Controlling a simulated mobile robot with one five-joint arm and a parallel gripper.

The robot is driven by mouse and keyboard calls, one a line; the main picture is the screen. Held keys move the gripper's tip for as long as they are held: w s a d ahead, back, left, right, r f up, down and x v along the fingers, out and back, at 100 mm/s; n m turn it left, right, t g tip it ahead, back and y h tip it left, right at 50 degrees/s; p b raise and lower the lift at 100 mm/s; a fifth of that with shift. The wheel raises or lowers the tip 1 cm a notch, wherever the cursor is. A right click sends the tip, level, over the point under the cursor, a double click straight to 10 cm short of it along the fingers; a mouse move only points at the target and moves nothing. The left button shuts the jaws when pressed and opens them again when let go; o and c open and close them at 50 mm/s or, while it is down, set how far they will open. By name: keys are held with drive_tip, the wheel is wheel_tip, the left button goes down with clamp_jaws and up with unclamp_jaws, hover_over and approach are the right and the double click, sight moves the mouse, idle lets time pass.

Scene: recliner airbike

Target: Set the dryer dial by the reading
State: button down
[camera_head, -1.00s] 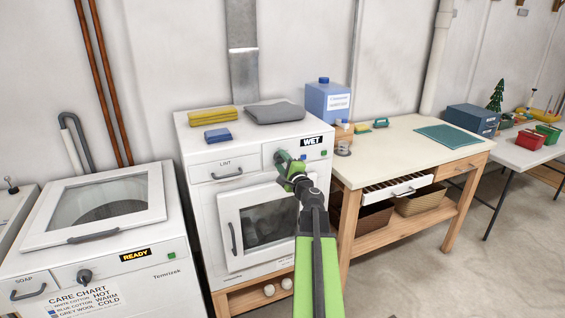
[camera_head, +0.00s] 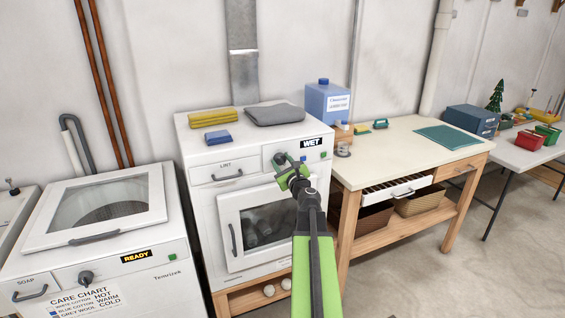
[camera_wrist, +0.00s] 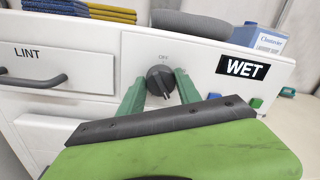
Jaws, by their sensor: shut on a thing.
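The white dryer (camera_head: 203,172) stands mid-view. Its dark round dial (camera_head: 280,158) is on the front panel, left of the black display reading WET (camera_head: 311,142). In the wrist view the dial (camera_wrist: 160,80) has a light pointer line aimed down and slightly right. My gripper (camera_head: 293,173) is at the dial. In the wrist view my gripper's green fingers (camera_wrist: 160,90) flank the dial and are shut on it. The dial's lower side is close to the gripper body.
Yellow cloths (camera_head: 212,121), a blue cloth (camera_head: 218,136) and a grey cloth (camera_head: 273,113) lie on the dryer. The washer (camera_head: 150,222) at left displays READY, with a care chart below.

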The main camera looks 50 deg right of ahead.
drive_tip(key=m+p, duration=0.1)
drive_tip(key=m, duration=0.5)
drive_tip(key=shift+d+m, duration=0.1)
drive_tip(key=shift+m, duration=0.2)
idle(0.5)
drive_tip(key=c, duration=0.8)
unclamp_jaws()
drive_tip(key=shift+c, duration=0.2)
